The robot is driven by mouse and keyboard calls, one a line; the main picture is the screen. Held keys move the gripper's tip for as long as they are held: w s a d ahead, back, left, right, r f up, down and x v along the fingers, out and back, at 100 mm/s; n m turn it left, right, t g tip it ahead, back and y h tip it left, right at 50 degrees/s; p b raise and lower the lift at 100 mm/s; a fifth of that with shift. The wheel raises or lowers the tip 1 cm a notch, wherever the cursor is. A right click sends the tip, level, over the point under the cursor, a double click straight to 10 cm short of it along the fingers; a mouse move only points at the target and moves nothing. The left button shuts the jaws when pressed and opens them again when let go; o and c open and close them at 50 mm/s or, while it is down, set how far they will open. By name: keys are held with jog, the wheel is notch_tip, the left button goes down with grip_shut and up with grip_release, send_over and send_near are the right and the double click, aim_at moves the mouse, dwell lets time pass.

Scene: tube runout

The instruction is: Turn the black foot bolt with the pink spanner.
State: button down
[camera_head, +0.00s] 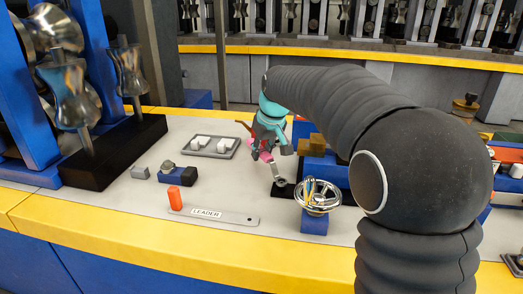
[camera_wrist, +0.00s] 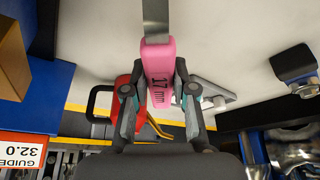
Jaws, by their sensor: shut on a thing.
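My gripper (camera_head: 265,140) is above the bench, left of the blue blocks. In the wrist view my gripper (camera_wrist: 160,95) is shut on the pink spanner (camera_wrist: 158,62), which is marked "17 mm". Its grey shank runs away from the jaws to the top of that picture, where the end is cut off. In the head view the pink spanner (camera_head: 267,157) points down, and its grey head is low over the bench, left of the handwheel. I cannot make out the black foot bolt with certainty. A black and blue block with a grey bolt-like piece (camera_head: 168,166) lies left of the spanner.
A silver handwheel (camera_head: 317,195) stands on a blue block. A plate marked LEADER (camera_head: 215,214), an orange-red block (camera_head: 175,199) and a tray (camera_head: 228,153) with white pieces lie on the bench. Rollers on a black base (camera_head: 115,150) stand left. A red handled object (camera_wrist: 100,91) is below my gripper.

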jog(key=shift+r, duration=0.5)
dwell(0.4)
jog(key=shift+r, duration=2.45)
